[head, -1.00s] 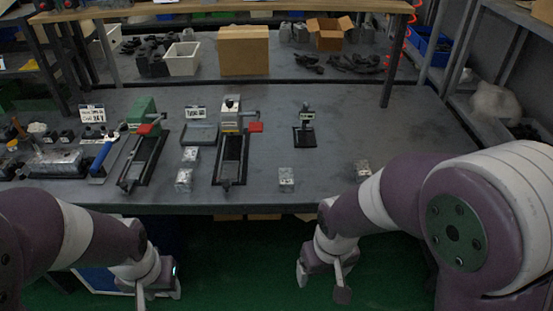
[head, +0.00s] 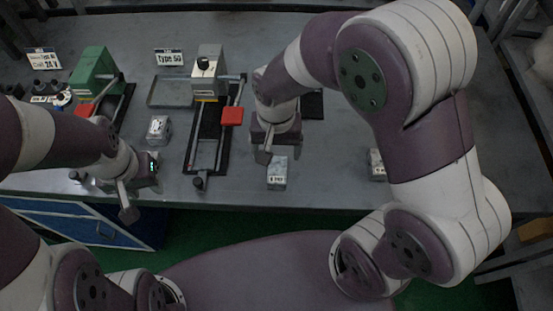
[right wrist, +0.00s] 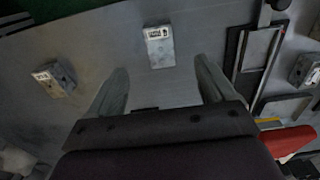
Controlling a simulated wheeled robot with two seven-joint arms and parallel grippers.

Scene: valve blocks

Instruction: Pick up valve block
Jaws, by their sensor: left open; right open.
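A small grey metal valve block (head: 277,172) with a white label stands near the table's front edge. It also shows in the right wrist view (right wrist: 160,47), ahead of the fingertips and roughly centred between them. My right gripper (head: 279,154) is open and empty above the table, just behind that block in the head view. A second valve block (head: 377,165) is to the right, partly hidden by my right arm. A third block (head: 158,130) is left of the black-railed fixture. My left gripper (head: 142,193) is open and empty at the table's front edge.
A grey fixture with a red handle (head: 231,116) and black rails stands left of my right gripper. A green fixture (head: 90,70) is further left. Label cards (head: 169,57) stand behind. The table (head: 335,180) is clear between the middle and right blocks.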

